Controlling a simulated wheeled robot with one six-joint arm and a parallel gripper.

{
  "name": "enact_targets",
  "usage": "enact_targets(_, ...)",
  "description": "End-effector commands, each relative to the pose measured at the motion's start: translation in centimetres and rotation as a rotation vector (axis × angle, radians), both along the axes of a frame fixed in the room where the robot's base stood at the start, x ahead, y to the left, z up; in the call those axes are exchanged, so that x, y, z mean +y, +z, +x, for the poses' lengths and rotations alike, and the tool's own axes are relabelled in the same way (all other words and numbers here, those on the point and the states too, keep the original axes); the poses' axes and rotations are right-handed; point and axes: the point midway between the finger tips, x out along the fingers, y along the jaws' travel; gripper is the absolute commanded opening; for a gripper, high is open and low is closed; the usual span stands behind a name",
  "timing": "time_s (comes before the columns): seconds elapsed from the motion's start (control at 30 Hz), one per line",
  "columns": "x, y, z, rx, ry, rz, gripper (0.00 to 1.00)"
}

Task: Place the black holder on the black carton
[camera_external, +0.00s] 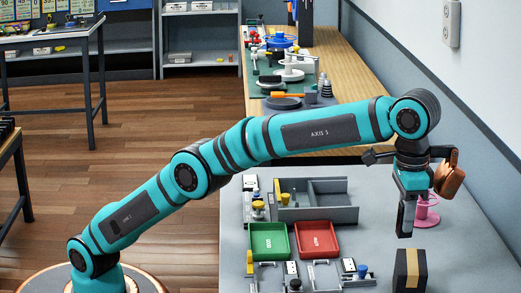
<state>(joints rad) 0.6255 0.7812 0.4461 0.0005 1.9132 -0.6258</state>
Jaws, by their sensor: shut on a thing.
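A black carton (409,270) with a tan band stands on the grey tabletop at the lower right, partly cut off by the bottom edge. My gripper (406,203) points down above the carton, shut on a dark upright piece, the black holder (405,219). The fingers and the holder are both dark, so their border is hard to make out. The holder's lower end is above the carton in the picture, with a gap between them.
A green tray (268,240) and a red tray (317,239) lie left of the carton, with a grey divided bin (318,213) behind them. A pink stand (426,212) is close behind my gripper. The wall (480,90) bounds the right side.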

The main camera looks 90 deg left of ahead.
Motion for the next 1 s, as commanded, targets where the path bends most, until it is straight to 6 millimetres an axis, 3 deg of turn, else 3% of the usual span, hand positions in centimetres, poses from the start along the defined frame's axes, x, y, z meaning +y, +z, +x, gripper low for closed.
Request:
enact_targets(0.7,0.1,-6.2,-0.1,0.0,0.0,0.0,0.02)
enact_targets(1.0,0.1,-6.4,-0.1,0.0,0.0,0.0,0.02)
